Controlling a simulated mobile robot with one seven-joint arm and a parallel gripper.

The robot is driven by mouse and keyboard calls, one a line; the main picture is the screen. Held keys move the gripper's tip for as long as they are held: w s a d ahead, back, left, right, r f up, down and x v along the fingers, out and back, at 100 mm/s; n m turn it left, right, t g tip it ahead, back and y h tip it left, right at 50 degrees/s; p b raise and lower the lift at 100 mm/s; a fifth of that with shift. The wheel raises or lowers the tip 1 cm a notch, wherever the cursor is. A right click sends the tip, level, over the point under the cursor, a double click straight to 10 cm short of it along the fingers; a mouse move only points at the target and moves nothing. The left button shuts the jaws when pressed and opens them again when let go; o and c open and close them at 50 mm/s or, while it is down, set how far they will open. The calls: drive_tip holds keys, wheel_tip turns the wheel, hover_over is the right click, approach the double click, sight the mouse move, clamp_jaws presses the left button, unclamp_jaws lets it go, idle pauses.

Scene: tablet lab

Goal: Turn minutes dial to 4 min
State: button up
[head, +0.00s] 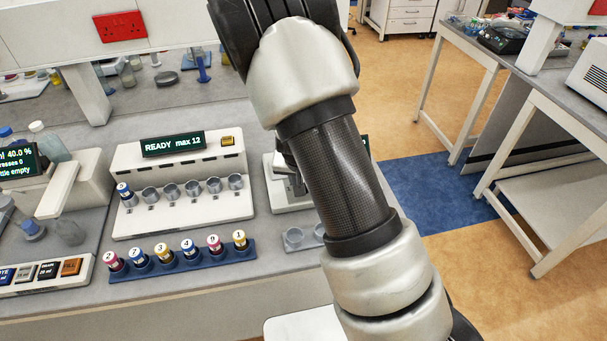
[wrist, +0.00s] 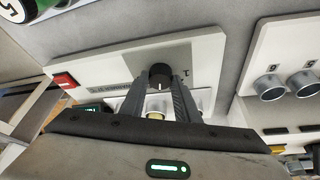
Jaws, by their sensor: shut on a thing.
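In the wrist view a dark round dial (wrist: 158,77) with a pale pointer mark stands on a white device panel (wrist: 205,60). My gripper (wrist: 161,74) has its two fingers on either side of the dial and is shut on it. Small lettering on the panel near the dial is too blurred to read, so the setting cannot be told. In the head view my arm hides the gripper and the dial. Only part of the white device (head: 285,199) shows beside the arm.
A white rack unit (head: 180,215) reading "READY max 12" stands left of my arm. In front of it, a blue rack (head: 180,262) holds several numbered, coloured-cap vials. In the wrist view a red button (wrist: 65,80) and metal cups (wrist: 270,87) are near.

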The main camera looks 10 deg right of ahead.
idle(0.3)
drive_tip(key=o, duration=1)
drive_tip(key=shift+o, duration=0.2)
drive_tip(key=p+v, duration=0.1)
drive_tip(key=v, duration=1.6)
drive_tip(key=shift+r, duration=0.2)
drive_tip(key=shift+a, duration=0.1)
